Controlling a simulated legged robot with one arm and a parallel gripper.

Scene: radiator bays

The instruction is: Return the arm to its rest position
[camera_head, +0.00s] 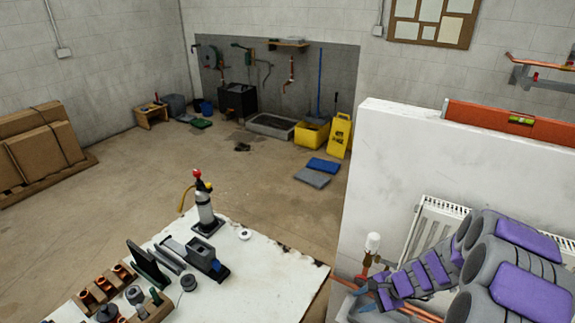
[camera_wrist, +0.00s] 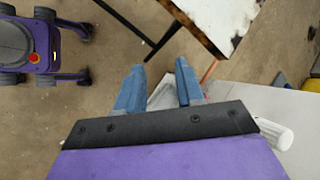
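My arm, grey with purple pads, reaches in from the lower right of the head view. My gripper (camera_head: 366,299) is low beside the white half-wall, near a white valve head (camera_head: 373,242) and copper pipework. In the wrist view my gripper (camera_wrist: 160,66) shows two blue fingers spread apart, with nothing held between them. Part of the gripper is hard to make out in the head view. A white ribbed radiator (camera_head: 436,222) stands against the wall, largely hidden behind my arm.
A white-topped workbench (camera_head: 262,284) with tools, fittings and a red-topped pump bottle (camera_head: 204,205) stands left of the half-wall (camera_head: 400,150). An orange level (camera_head: 510,122) lies on the wall's top. The floor between bench and back wall is mostly clear.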

